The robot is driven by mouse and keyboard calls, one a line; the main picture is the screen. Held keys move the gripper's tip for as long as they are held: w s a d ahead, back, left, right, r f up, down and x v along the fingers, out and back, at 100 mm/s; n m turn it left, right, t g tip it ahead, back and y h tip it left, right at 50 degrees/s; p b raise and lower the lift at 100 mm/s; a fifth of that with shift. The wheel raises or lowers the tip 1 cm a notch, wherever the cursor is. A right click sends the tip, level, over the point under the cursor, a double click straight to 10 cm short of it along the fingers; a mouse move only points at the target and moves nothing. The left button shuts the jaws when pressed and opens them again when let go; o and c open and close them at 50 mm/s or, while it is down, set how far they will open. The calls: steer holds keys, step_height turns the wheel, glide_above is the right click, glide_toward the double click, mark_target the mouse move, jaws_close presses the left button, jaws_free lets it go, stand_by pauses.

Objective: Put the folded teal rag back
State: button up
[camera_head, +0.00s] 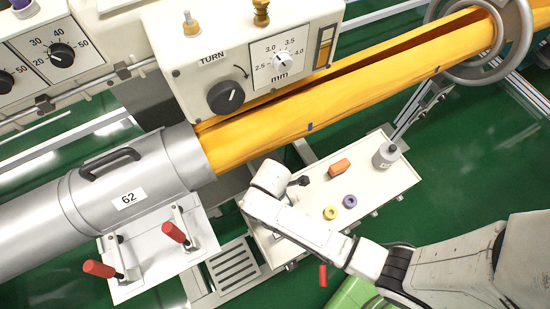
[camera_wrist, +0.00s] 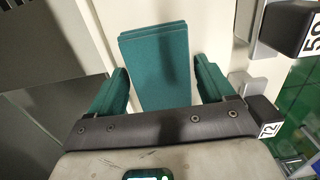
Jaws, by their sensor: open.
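The folded teal rag (camera_wrist: 155,62) shows in the wrist view as a neat layered block on a pale surface. My gripper (camera_wrist: 160,66) is open, with one teal finger on each side of the rag. A gap shows between the rag and each finger, and the rag's near end is hidden by the dark gripper bar. In the head view my arm reaches over the white tray (camera_head: 385,190); the rag cannot be made out there, and my fingers are hidden.
On the tray lie an orange block (camera_head: 340,168), a yellow ring (camera_head: 330,213) and a purple ring (camera_head: 350,201). A grey canister (camera_head: 386,156) stands at its far right corner. The yellow felt tube (camera_head: 330,119) and machine head (camera_head: 245,60) lie beyond. Red-handled clamps (camera_head: 175,233) are left.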

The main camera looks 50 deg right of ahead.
step_height(320, 180, up, 12)
steer(key=s+d+r+m, duration=0.2)
steer(key=s+d+m, duration=0.2)
steer(key=m, duration=0.3)
steer(key=s+d+r+m+t, duration=0.1)
steer(key=s+d+r+m, duration=0.2)
steer(key=s+m, duration=0.3)
steer(key=shift+d+r+m+p, duration=0.3)
steer(key=shift+d+m+p, duration=0.05)
steer(key=shift+m, duration=0.75)
